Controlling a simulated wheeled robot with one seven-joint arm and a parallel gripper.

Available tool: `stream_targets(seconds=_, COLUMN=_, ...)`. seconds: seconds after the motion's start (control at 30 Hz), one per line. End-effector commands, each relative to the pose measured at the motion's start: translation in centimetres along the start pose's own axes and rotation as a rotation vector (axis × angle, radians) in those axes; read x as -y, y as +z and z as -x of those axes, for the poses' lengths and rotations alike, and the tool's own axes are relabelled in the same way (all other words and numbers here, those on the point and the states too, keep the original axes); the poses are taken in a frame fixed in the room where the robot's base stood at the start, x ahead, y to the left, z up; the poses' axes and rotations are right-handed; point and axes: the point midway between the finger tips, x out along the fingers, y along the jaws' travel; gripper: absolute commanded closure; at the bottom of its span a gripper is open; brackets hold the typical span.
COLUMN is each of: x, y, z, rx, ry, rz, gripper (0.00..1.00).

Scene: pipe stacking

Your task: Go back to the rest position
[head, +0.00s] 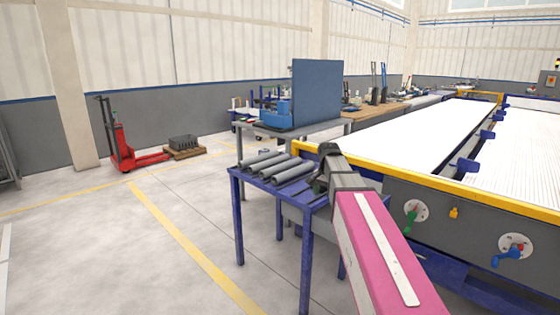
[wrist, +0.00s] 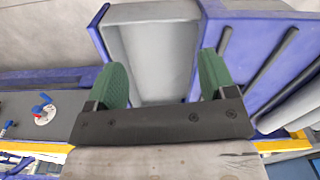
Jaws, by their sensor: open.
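Several grey pipes (head: 275,166) lie side by side on the blue table (head: 236,189). They also show in part at the right edge of the wrist view (wrist: 295,101). My gripper (head: 318,186) is over the right side of this table, to the right of the pipes. In the wrist view my gripper (wrist: 163,70) has its two green fingers spread apart, with nothing held between them. Below and beyond the fingers is a grey open bin (wrist: 150,50) beside the blue table top; I see no pipe in its visible part. My arm partly hides the table's right side in the head view.
A long machine (head: 440,200) with a yellow edge and valve handles stands close on the right. A grey bench (head: 333,127) with a blue panel (head: 317,92) stands behind. A red pallet jack (head: 121,145) is far left. The floor at left is clear.

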Motion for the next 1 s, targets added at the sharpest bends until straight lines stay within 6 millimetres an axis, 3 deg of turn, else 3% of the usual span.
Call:
stream_targets(seconds=0.27, x=-3.0, y=3.5, z=-7.4, rx=0.003, ry=0.002, rz=0.156, gripper=0.23)
stream_targets(seconds=0.6, x=-8.3, y=10.0, z=-17.6, rx=0.002, ry=0.001, rz=0.430, gripper=0.23)
stream_targets(seconds=0.8, x=-11.1, y=13.5, z=-21.7, rx=-0.001, ry=-0.001, rz=0.569, gripper=0.23)
stream_targets(seconds=1.0, x=-12.4, y=15.1, z=-23.5, rx=-0.003, ry=-0.002, rz=0.641, gripper=0.23)
